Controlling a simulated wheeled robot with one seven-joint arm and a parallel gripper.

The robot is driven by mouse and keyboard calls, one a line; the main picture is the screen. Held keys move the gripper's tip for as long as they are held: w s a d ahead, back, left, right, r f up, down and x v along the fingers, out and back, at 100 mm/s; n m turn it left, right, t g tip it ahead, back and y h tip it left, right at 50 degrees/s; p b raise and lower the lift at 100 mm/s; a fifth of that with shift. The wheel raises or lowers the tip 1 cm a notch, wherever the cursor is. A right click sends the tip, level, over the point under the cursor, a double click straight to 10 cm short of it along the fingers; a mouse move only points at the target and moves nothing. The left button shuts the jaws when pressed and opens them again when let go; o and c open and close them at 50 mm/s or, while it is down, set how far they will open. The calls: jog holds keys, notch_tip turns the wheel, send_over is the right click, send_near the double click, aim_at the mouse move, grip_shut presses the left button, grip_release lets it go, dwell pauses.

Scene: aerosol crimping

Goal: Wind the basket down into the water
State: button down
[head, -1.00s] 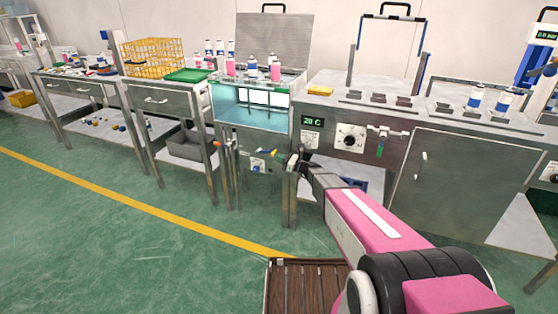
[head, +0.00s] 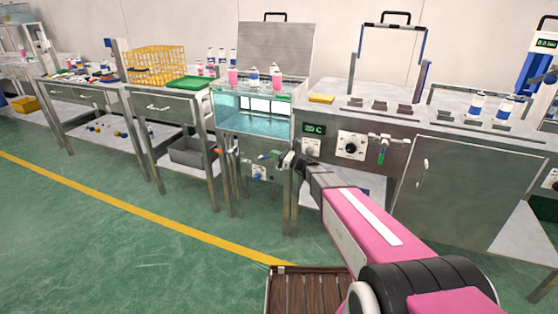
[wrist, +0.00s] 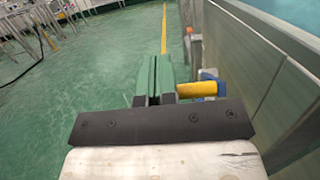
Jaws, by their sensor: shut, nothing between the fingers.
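The water tank (head: 222,121) has a glass front showing pale blue water (head: 250,117). Pink and blue-white cans (head: 233,77) stand in a row at its top; the basket itself cannot be made out.
A counter with a dial (head: 350,146) and a green-handled valve (head: 383,150) stands right of the tank. A table with a yellow crate (head: 155,64) and green tray (head: 188,83) stands left.

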jog(key=s+a+r, duration=0.5)
jog(key=s+a, duration=0.1)
jog(key=w+d+f+t+y, duration=0.1)
jog(key=w+d+f+y, duration=0.15)
jog(key=d+f, duration=0.65)
jog(key=w+d+f+y, duration=0.1)
jog(key=w+d+f, duration=0.2)
jog(key=d+f, duration=0.65)
send_near(266, 158)
jog(key=s+a, duration=0.2)
jog(key=s, duration=0.1)
jog(key=r, duration=0.4)
jog(key=shift+w+a+r, duration=0.25)
jog(key=shift+w+r, duration=0.1)
jog(key=shift+r, duration=0.05)
jog(key=shift+r, duration=0.15)
